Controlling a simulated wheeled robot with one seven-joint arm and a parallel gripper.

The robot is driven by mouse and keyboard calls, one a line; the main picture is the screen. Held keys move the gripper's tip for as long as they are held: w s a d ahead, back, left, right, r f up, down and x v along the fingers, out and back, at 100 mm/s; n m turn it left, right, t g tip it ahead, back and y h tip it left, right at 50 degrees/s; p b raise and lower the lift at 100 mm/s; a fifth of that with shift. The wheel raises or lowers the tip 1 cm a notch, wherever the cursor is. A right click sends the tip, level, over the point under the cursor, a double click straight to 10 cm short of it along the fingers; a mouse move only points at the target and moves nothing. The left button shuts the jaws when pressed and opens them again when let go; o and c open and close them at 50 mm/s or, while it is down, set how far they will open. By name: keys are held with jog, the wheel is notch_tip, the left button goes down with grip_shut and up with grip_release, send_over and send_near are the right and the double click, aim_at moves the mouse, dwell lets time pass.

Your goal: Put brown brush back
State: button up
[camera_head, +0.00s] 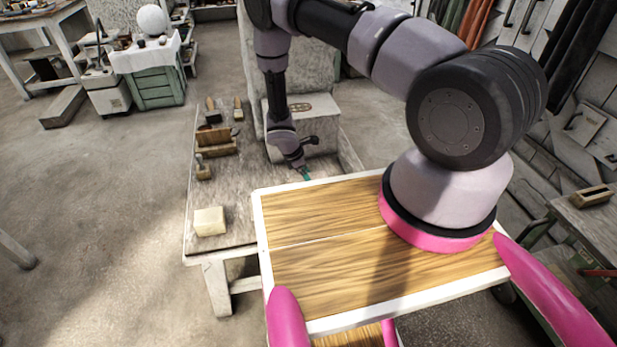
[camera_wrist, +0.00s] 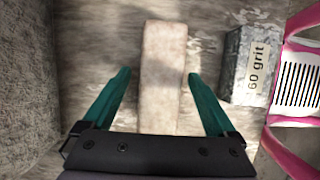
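My gripper (camera_head: 304,173) is low over the right part of the workbench in the head view. The wrist view shows its two teal fingers (camera_wrist: 159,73) open, one on each side of a long pale, pinkish block (camera_wrist: 163,60). There is a gap between each finger and the block, and it is not held. I cannot tell whether this block is the brown brush; no bristles show. In the head view it is hidden. Brown wooden pieces (camera_head: 216,142) and small upright brush-like tools (camera_head: 238,109) are at the bench's far left, too small to identify surely.
A rough stone surface (camera_wrist: 25,75) rises at the wrist view's left. On the workbench (camera_head: 240,205), a cream block (camera_head: 209,221) sits near the front left, and a small brown tool (camera_head: 204,168) lies behind it.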

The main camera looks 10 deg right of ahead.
jog(key=v, duration=1.2)
jog(key=d+r+m+t+y, duration=0.15)
jog(key=r+m, duration=0.25)
jog(key=r, duration=0.8)
jog(key=d+r+m, duration=0.3)
jog(key=r, duration=0.9)
jog(key=d+r+m+t+y, duration=0.15)
jog(key=r+m, duration=0.25)
jog(key=r, duration=0.8)
jog(key=s+d+r+m+t+y, duration=0.3)
jog(key=s+r+m, duration=0.8)
jog(key=s+r, duration=0.9)
jog(key=shift+s+d+r+t, duration=0.3)
jog(key=shift+s+d+t, duration=0.35)
jog(key=shift+s, duration=0.55)
